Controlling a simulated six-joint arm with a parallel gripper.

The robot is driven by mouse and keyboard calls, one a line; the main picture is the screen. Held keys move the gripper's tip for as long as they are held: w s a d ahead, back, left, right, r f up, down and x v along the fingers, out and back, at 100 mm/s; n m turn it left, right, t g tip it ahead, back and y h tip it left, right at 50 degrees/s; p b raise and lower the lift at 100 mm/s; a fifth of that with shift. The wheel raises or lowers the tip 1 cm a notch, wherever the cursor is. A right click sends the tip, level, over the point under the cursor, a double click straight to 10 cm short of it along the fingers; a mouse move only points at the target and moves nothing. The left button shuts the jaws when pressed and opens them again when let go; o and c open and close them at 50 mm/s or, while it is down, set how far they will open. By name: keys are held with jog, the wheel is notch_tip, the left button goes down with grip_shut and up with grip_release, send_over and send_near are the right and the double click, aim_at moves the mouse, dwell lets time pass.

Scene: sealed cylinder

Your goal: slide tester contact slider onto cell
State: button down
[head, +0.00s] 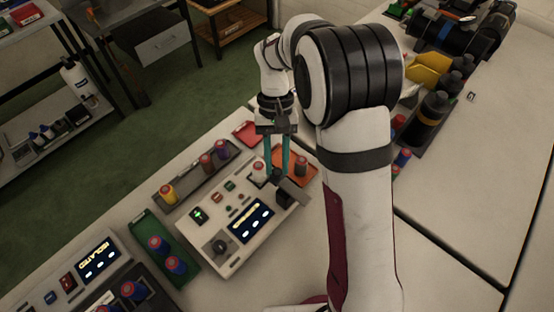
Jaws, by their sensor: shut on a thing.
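The tester (213,219) is a pale box with a lit display, small buttons and a dark knob, on the bench left of my arm. A whitish cell with a red top (259,169) stands upright at its far end. The contact slider (291,193) looks like a dark block at the tester's far right corner, close to the cell. My gripper (278,174) points down with two teal fingers, tips at the slider, just right of the cell. It is shut on what looks like the slider. The exact grip and any gap between slider and cell are too small to tell.
A grey tray (190,191) with several cells lies behind the tester. A green tray (147,229) with cells is at its left, and red (246,133) and orange (309,177) trays lie beyond. A second device (70,282) stands at lower left.

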jog(key=w+a, duration=0.4)
jog(key=shift+w+a, duration=0.35)
jog(key=c, duration=0.7)
grip_release()
jog(key=shift+o, duration=0.2)
jog(key=v, duration=1.2)
